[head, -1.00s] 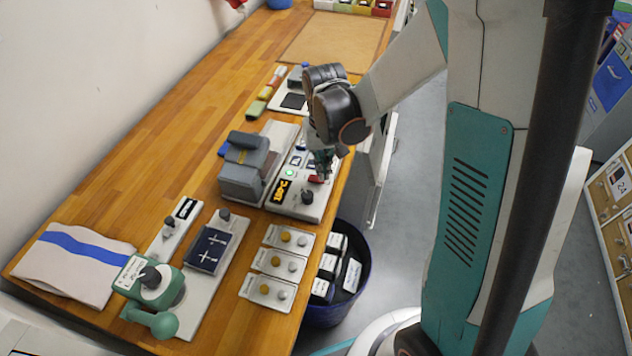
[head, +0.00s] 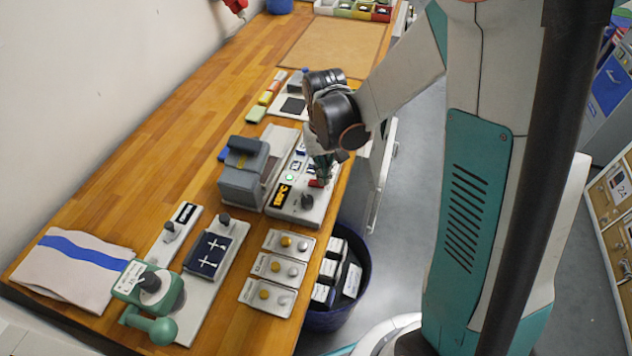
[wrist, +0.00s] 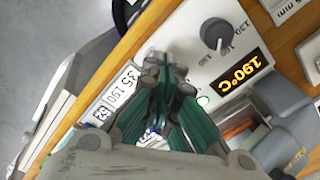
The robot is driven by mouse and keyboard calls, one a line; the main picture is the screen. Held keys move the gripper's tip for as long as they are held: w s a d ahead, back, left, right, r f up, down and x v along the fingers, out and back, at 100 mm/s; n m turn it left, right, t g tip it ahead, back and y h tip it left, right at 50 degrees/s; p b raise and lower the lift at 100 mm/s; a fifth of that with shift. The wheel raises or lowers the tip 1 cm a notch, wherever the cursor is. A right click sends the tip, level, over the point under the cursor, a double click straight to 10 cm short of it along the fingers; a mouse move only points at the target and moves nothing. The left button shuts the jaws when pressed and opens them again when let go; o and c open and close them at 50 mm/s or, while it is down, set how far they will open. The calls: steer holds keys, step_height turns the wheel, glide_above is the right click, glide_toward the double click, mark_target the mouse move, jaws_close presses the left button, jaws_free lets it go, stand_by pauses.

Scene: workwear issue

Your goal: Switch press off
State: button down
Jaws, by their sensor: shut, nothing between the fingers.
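The grey heat press (head: 243,182) stands on the wooden bench with its control panel toward the bench's front edge. The panel has a dark knob (head: 307,201), an orange display (head: 281,195), a lit green light (head: 289,178) and a small red part, seemingly the switch (head: 317,183). My gripper (head: 322,178) is shut and empty, pointing down at the panel beside the red part; I cannot tell whether it touches. The red part is hidden there.
A dark blue bin (head: 335,318) stands below the front edge. The bench's far left side is clear.

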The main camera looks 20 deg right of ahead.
steer(key=shift+f+b, duration=1)
steer(key=shift+f, duration=0.15)
stand_by(0.9)
steer(key=shift+r+p, duration=2.35)
steer(key=shift+r, duration=1.2)
steer(key=shift+s+r, duration=0.1)
steer(key=shift+r, duration=0.15)
steer(key=s+r+n+t+b, duration=0.1)
steer(key=s+r+t+b, duration=0.5)
steer(key=s, duration=0.9)
step_height(320, 180, up, 3)
steer(key=shift+r+t+b, duration=0.15)
steer(key=shift+t+b, duration=0.15)
steer(key=shift+t, duration=0.3)
